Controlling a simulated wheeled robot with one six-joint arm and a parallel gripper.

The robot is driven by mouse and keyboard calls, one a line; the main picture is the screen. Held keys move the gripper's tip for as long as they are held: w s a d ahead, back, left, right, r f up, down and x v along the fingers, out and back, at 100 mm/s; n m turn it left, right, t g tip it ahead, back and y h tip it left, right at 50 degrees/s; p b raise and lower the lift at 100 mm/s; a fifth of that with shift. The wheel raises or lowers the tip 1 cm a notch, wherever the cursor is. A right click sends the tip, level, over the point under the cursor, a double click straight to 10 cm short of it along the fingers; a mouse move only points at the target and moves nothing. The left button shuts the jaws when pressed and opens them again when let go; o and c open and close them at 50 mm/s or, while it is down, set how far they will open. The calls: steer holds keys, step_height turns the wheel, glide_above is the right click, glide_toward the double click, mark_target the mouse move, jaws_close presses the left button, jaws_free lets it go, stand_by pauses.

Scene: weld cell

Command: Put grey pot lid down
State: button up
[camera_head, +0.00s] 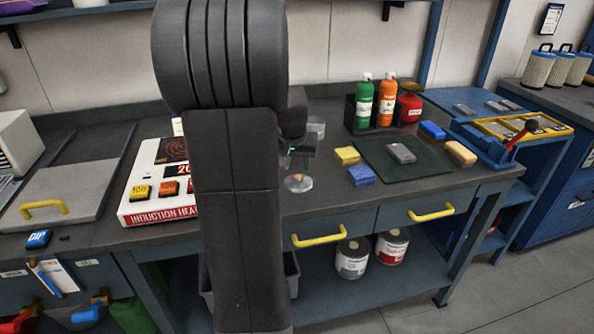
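My gripper (303,155) is above the dark bench, just right of my arm, and mostly hidden behind it. I cannot tell whether its fingers are open or shut. A small pale grey round disc (298,183) with a brownish spot in its middle shows just below the gripper. It may be the grey pot lid; I cannot tell whether it touches the gripper or rests on the bench. A small pale translucent container (316,127) stands behind the gripper, partly covered.
An induction heater (160,180) is left of my arm. A black caddy (352,118) with bottles stands behind a dark green mat (375,153) with a grey block (400,153). Yellow (347,155) and blue (361,175) sponges lie nearby. Bare bench (325,205) shows in front.

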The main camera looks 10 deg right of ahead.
mark_target(298, 177)
steer(key=d+v, duration=0.1)
steer(key=v, duration=0.5)
steer(key=shift+a+r, duration=0.35)
steer(key=shift+a, duration=0.2)
steer(key=shift+s+f, duration=0.1)
steer(key=x, duration=1.2)
steer(key=shift+f+b, duration=0.3)
steer(key=shift+f, duration=0.05)
step_height(298, 177, up, 4)
steer(key=shift+f, duration=0.15)
steer(key=shift+r, duration=0.35)
